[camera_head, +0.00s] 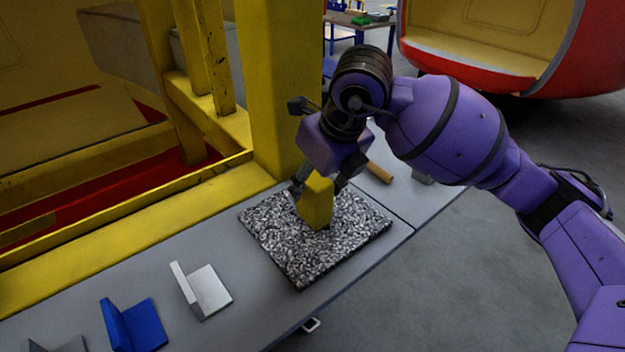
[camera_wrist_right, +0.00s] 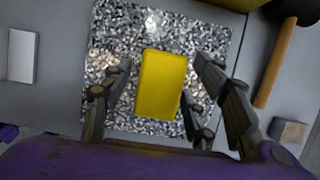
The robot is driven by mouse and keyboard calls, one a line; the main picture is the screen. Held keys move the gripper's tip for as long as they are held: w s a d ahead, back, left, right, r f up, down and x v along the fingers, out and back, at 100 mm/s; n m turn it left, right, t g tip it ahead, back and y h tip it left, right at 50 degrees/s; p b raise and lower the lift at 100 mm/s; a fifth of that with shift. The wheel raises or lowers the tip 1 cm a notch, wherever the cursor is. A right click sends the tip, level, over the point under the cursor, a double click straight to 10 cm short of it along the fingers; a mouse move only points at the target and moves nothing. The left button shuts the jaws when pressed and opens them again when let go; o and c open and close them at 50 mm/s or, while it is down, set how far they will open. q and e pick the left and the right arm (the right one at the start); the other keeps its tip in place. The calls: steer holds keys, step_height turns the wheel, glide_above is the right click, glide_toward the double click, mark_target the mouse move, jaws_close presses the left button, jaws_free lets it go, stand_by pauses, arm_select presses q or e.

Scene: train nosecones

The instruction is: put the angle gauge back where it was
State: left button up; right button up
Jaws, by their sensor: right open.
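A yellow block (camera_head: 317,204), which looks like the angle gauge, stands on a black-and-white speckled plate (camera_head: 346,240) on the grey bench. In the right wrist view the yellow block (camera_wrist_right: 161,84) lies between the fingers, over the speckled plate (camera_wrist_right: 110,30). My right gripper (camera_head: 318,187) is open, pointing down at the block with a finger on either side. Gaps show beside the block in the wrist view; I cannot tell whether any finger touches it. The block's top is partly hidden by the gripper in the head view. My left gripper is not in view.
A white angle piece (camera_head: 207,290), a blue angle piece (camera_head: 134,325) and a grey piece (camera_head: 60,345) stand on the bench at the lower left. A wooden handle (camera_head: 380,172) lies behind the plate. A yellow post (camera_head: 280,90) rises close behind the gripper.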

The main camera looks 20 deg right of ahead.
steer(key=v, duration=1.2)
steer(key=shift+w, duration=0.1)
